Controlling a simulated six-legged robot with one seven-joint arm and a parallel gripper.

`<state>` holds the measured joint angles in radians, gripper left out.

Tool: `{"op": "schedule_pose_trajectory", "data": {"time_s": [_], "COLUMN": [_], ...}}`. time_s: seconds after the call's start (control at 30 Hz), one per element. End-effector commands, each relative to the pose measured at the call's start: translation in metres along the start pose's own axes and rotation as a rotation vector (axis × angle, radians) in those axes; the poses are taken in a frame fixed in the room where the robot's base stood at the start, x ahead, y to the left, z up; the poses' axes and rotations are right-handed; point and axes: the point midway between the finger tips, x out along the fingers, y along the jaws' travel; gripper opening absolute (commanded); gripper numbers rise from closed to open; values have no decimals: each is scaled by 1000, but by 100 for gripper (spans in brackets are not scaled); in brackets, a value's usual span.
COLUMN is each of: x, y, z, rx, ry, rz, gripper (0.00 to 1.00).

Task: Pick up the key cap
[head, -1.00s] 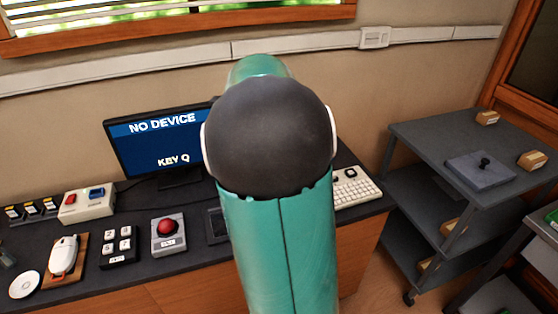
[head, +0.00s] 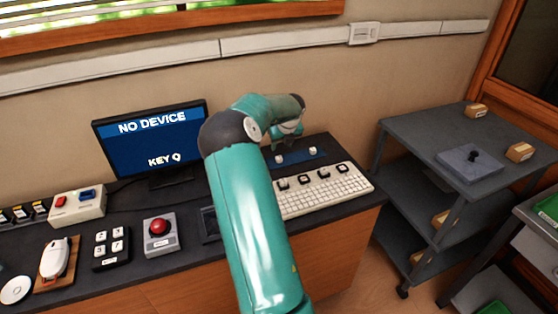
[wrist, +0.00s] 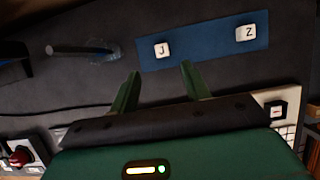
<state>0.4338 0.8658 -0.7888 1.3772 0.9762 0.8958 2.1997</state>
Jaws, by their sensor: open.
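Two white key caps lie on a blue mat (wrist: 205,45) at the back of the desk. The J cap (wrist: 162,50) is on the left and the Z cap (wrist: 246,33) on the right in the wrist view. In the head view they are small pale blocks (head: 279,158) (head: 312,151), letters unreadable. My gripper (wrist: 160,72) is open and empty. Its fingers point toward the J cap, which appears between and beyond their tips, apart from them. The white keyboard (head: 325,192) has several dark raised key spots in front of the mat.
The monitor (head: 155,140) reads "NO DEVICE" and "KEY Q". A red button box (head: 160,232), a numbered keypad (head: 111,246) and a mouse (head: 56,258) stand on the desk's left. A grey shelf cart (head: 425,140) stands at right. A grey rod (wrist: 80,50) lies left of the mat in the wrist view.

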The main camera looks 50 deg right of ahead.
Motion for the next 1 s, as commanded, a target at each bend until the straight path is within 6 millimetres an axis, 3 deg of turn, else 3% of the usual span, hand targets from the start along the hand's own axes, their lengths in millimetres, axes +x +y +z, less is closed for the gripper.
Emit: {"op": "schedule_pose_trajectory", "data": {"time_s": [0.1,0.37,0.6,0.93,1.0], "x": [23,44,80,89,89], "y": [-1,-1,-3,-3,-3], "z": [-1,-1,-2,-1,-2], "rx": [-1,-2,-2,-2,-2], "ry": [2,1,3,-1,-1], "rz": [-1,-1,0,0,0], "gripper": [47,47,47,47,36]}}
